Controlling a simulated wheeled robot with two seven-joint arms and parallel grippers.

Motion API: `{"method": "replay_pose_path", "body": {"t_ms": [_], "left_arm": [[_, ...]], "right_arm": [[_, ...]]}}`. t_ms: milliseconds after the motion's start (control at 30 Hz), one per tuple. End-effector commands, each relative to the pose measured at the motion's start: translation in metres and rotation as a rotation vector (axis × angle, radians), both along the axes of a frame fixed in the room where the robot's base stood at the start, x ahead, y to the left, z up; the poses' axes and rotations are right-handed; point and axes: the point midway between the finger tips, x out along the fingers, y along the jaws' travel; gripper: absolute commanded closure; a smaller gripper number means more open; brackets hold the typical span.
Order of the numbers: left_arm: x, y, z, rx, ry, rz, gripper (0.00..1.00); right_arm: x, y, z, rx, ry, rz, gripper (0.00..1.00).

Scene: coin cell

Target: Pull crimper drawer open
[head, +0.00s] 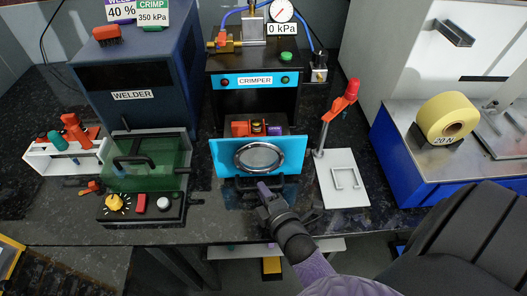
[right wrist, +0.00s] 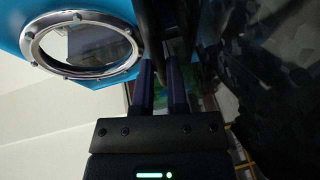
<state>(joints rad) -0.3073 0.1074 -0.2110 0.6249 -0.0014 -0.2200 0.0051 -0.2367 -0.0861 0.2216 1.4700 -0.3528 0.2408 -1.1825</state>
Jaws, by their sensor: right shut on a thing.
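The crimper (head: 253,97) is the black machine labelled CRIMPER at the middle back. Its drawer (head: 221,158) has a bright blue front with a round metal-rimmed window and stands out forward of the body. Orange and dark parts (head: 256,128) show behind the front. The black drawer handle (head: 246,183) is low on the front. My right gripper (head: 264,190) is shut on this handle, its tips partly hidden. In the right wrist view, the dark fingers (right wrist: 160,80) close around a dark bar beside the blue front (right wrist: 185,20). My left gripper is not in view.
The welder (head: 133,75) and its green-covered fixture (head: 150,165) stand left. A white plate with a red-topped post (head: 343,180) is close on the right. A blue-sided bench with a yellow roll (head: 446,117) is farther right. The counter's front edge lies near my right gripper.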

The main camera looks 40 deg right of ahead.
Motion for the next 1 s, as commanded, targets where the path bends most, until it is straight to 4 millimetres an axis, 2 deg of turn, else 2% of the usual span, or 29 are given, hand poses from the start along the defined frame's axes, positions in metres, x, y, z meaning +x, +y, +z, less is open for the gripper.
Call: {"method": "replay_pose_path", "body": {"t_ms": [600,633,667,1000], "left_arm": [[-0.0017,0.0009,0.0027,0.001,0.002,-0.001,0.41],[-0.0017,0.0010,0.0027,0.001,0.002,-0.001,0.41],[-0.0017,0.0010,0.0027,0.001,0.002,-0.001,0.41],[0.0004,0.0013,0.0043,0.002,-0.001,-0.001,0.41]], "right_arm": [[-0.0063,0.0043,-0.0005,0.000,0.001,0.001,1.00],[-0.0062,0.0043,-0.0004,0.000,0.001,0.001,0.76],[-0.0062,0.0043,-0.0004,0.000,0.001,0.001,0.70],[-0.0057,0.0024,0.0015,-0.001,0.000,0.001,0.68]]}}
